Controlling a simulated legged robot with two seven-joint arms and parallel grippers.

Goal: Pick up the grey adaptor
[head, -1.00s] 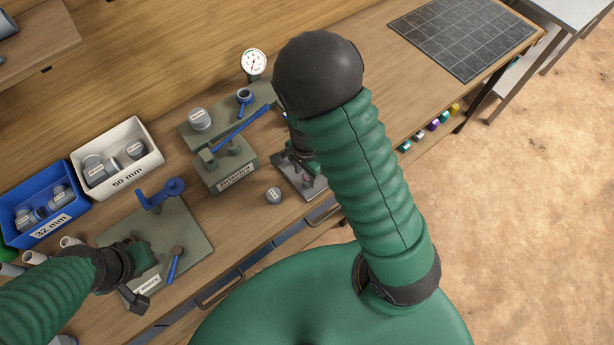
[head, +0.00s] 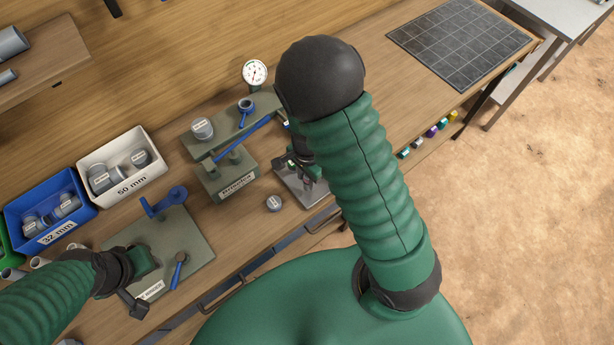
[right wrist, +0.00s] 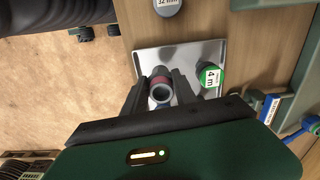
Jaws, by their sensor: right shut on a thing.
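The grey adaptor (right wrist: 161,94) is a short grey tube with an open round end and a reddish band behind it. In the right wrist view it sits between the two fingers of my right gripper (right wrist: 160,90), which is shut on it over a shiny metal tray (right wrist: 150,58). I cannot tell whether it touches the tray. In the head view my right gripper (head: 303,168) is partly hidden behind my right arm, above the tray (head: 290,188). My left gripper (head: 143,262) is over the grey-green plate at the left; its fingers are unclear.
A green-ringed fitting (right wrist: 209,75) stands on the tray beside the right finger. A grey cap (head: 274,203) lies left of the tray. A green stand with a blue lever (head: 240,138) is close by. White (head: 150,175) and blue (head: 75,225) bins of fittings are at left.

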